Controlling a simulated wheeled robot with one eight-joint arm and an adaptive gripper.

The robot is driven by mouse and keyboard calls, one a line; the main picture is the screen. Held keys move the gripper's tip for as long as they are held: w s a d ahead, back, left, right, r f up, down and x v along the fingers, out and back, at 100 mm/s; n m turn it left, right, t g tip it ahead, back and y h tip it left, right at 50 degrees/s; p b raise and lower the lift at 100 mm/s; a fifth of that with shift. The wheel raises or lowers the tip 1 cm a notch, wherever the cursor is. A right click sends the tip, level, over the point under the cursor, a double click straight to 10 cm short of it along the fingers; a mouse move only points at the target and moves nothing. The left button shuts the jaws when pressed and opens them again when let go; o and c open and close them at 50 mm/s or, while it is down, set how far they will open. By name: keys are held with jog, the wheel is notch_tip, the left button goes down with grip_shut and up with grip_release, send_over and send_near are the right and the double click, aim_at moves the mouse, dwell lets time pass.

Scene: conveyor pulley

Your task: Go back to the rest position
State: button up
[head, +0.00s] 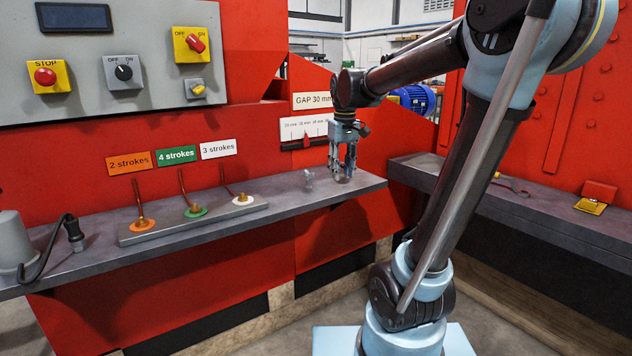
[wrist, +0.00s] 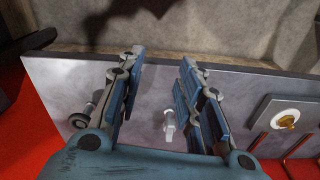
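My gripper (head: 342,172) hangs from my arm, pointing down over the right part of the grey shelf (head: 300,212), in front of the red machine. In the wrist view my gripper (wrist: 163,58) has its two fingers apart, with nothing held between them. A small pale metallic part (head: 308,181) stands on the shelf left of my gripper. In the wrist view, one small metallic part (wrist: 168,126) shows through the gap between the fingers. Another, rounder part (wrist: 82,118) is beside the left finger, partly hidden by it.
A grey plate (head: 155,237) with orange, green and white bases and copper rods lies on the shelf, below stroke labels. A black handle on a cable (head: 74,236) is at left. A control panel (head: 130,75) is above. A second shelf (head: 530,203) runs along the right.

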jog(key=s+d+f+m, duration=0.1)
jog(key=s+d+f, duration=0.2)
jog(key=s+f, duration=0.3)
jog(key=s+d+f+m+t, duration=0.1)
jog(key=s+d+f+m, duration=0.1)
jog(key=s+d+f, duration=0.2)
jog(key=s+d+f+m, duration=0.1)
jog(key=s+d+f, duration=0.3)
jog(key=s+f, duration=0.4)
jog(key=s, duration=0.3)
jog(key=shift+f+m, duration=0.25)
jog(key=shift+m, duration=0.15)
jog(key=shift+s, duration=0.1)
